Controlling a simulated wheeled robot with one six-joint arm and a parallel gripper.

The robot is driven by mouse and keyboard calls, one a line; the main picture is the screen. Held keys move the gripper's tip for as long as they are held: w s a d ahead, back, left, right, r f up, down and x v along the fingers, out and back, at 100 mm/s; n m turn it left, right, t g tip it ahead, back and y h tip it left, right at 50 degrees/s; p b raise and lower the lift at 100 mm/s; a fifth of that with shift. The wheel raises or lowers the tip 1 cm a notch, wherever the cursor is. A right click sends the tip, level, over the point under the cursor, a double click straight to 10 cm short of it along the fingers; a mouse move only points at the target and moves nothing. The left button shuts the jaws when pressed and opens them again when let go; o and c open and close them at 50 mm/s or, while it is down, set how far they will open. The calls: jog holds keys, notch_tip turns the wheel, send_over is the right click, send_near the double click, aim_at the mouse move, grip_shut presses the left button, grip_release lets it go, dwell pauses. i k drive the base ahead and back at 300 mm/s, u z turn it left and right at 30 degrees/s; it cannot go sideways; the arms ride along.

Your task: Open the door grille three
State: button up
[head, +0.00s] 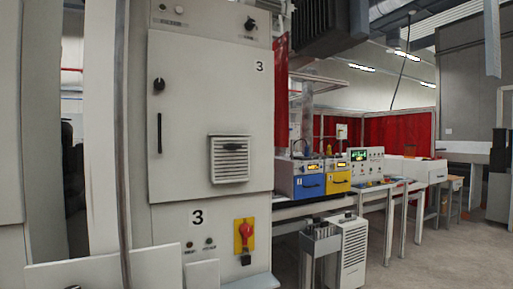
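A tall grey cabinet stands left of centre in the head view, with a door (190,120) marked with a small black 3 at its upper right. The door looks shut. A louvred grille (230,160) sits low on the right part of the door, with pale slats in a raised frame. A dark vertical handle (159,133) and a round black knob (159,84) are on the door's left side. A larger 3 label (197,217) is on the panel below. My gripper is not in view.
A red rotary switch on a yellow plate (244,235) is on the lower panel. Low pale panels (75,273) stand in front at the left. Benches with a blue box (308,186) and a yellow box (338,182) extend right. Grey floor (450,250) is clear at the right.

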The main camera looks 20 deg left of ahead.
aim_at(230, 156)
jog(key=u, duration=0.3)
jog(key=i, duration=0.8)
jog(key=u, duration=0.65)
